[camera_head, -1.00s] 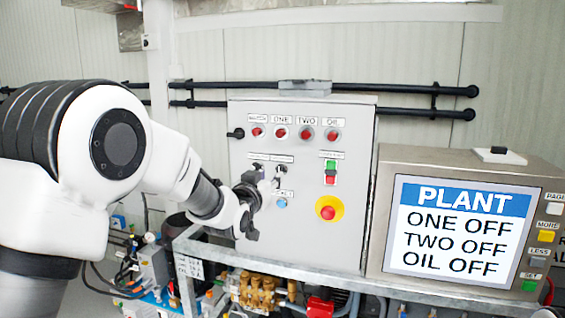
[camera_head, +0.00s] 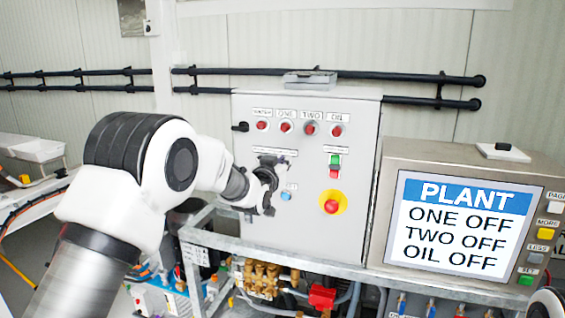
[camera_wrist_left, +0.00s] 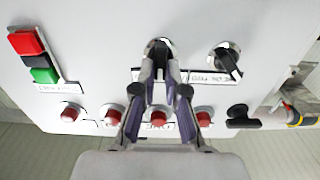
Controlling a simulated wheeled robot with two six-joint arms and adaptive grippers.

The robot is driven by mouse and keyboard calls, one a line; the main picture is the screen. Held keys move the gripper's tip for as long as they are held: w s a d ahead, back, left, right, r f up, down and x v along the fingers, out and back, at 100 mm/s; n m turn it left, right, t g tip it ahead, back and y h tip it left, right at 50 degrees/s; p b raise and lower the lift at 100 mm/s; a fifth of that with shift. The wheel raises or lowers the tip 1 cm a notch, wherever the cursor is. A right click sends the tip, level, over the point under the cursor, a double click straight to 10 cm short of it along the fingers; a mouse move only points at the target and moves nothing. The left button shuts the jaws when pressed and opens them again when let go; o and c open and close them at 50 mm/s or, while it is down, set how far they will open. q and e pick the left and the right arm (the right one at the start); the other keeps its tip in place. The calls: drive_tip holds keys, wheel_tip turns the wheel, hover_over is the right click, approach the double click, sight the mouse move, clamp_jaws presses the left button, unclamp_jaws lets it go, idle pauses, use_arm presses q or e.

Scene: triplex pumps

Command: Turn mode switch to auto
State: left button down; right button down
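My left gripper (camera_head: 272,172) is at the grey control panel (camera_head: 310,240), in front of its row of switches. In the left wrist view the panel appears upside down. There a black rotary switch (camera_wrist_left: 158,46) with a pale rim lies between the tips of my left gripper (camera_wrist_left: 160,68). The fingers stand apart, one on each side of its handle; whether they touch it I cannot tell. A second black rotary switch (camera_wrist_left: 226,62) sits to the right with its handle slanted. The labels are too small to read. In the head view my gripper hides much of both switches.
Red indicators (camera_head: 310,128) line the panel top. A green-red button pair (camera_head: 335,166), a yellow-ringed red stop button (camera_head: 332,202) and a blue button (camera_head: 288,194) are nearby. A display (camera_head: 458,222) stands right. A metal frame (camera_head: 300,258) runs below.

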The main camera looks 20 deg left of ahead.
use_arm(q)
drive_tip(key=shift+d+f+m+b, duration=0.1)
drive_tip(key=shift+d+m+b, duration=0.05)
drive_tip(key=shift+m+b, duration=1.3)
drive_tip(key=shift+d+f+m+b, duration=0.1)
drive_tip(key=shift+d+m+b, duration=0.05)
drive_tip(key=shift+m+b, duration=1.3)
drive_tip(key=shift+d+f+m+b, duration=0.1)
drive_tip(key=shift+d+m+b, duration=0.05)
drive_tip(key=shift+m+b, duration=1.3)
drive_tip(key=shift+r, duration=0.1)
drive_tip(key=c, duration=1.2)
unclamp_jaws()
